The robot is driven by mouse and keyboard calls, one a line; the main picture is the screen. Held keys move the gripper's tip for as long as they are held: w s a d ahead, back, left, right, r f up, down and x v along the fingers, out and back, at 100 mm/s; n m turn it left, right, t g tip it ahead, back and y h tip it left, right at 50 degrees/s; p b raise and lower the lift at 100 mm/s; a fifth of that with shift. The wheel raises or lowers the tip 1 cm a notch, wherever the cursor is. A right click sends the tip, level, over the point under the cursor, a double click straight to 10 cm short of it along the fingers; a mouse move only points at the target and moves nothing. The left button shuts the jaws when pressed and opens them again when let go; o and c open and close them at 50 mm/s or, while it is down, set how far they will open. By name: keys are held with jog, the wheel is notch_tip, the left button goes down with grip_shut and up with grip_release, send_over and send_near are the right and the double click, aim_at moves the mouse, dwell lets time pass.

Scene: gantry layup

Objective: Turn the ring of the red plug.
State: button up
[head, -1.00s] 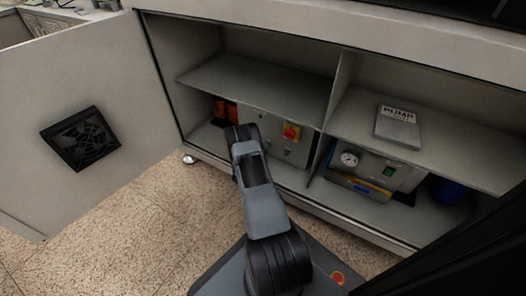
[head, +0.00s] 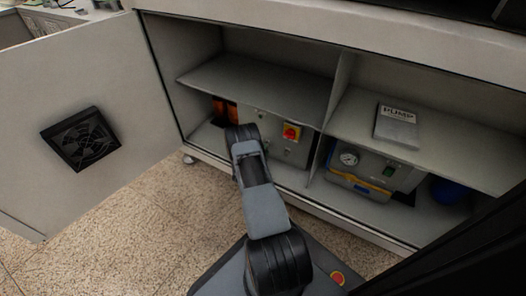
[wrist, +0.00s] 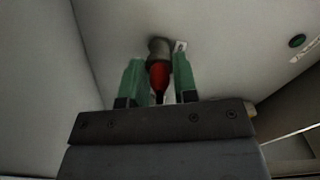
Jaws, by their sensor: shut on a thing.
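The red plug (wrist: 159,84) is in the wrist view, with its red body between my fingers and its far end at a pale panel. Its grey ring (wrist: 158,48) sits at the panel end of the red body. My gripper (wrist: 158,62) has green fingers on both sides of the plug, with the tips at the ring, and is shut on the ring. The far side of the ring is hidden. In the head view my arm hides the plug and the gripper inside the lower left compartment.
A cabinet wall (wrist: 36,80) is close on the left in the wrist view. The open door (head: 90,90) is at left. A pump unit (head: 372,172) is in the right compartment.

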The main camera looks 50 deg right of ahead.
jog(key=o, duration=0.9)
jog(key=shift+o, duration=0.2)
jog(key=shift+s+a+r, duration=0.1)
jog(key=shift+a, duration=0.4)
jog(key=p+v, duration=0.4)
jog(key=v, duration=0.9)
jog(key=shift+p, duration=0.4)
jog(key=shift+d, duration=0.1)
